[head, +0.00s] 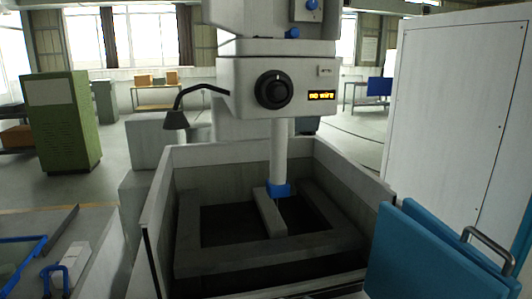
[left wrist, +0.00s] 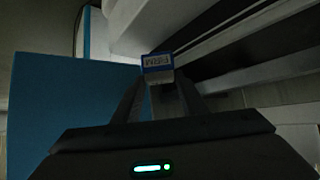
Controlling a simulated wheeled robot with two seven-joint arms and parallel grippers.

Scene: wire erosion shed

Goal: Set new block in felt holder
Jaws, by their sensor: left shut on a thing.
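My left gripper (left wrist: 160,88) shows in the left wrist view, with its two dark fingers shut on a small block (left wrist: 157,63). The block has a blue upper part with a pale printed label, too small to read, and a pale lower part. The left gripper does not show in the head view, and my right gripper is in neither view. No part is clearly recognisable as the felt holder. A blue fitting (head: 278,189) sits at the lower end of the machine's white column (head: 279,150), above the tank.
An open grey tank (head: 160,215) with a raised inner frame stands ahead. The machine head (head: 245,85) shows an orange "NO WIRE" display. Teal panels (head: 425,255) stand front right; a teal surface (left wrist: 70,115) shows in the wrist view. A bench (head: 85,240) is at left.

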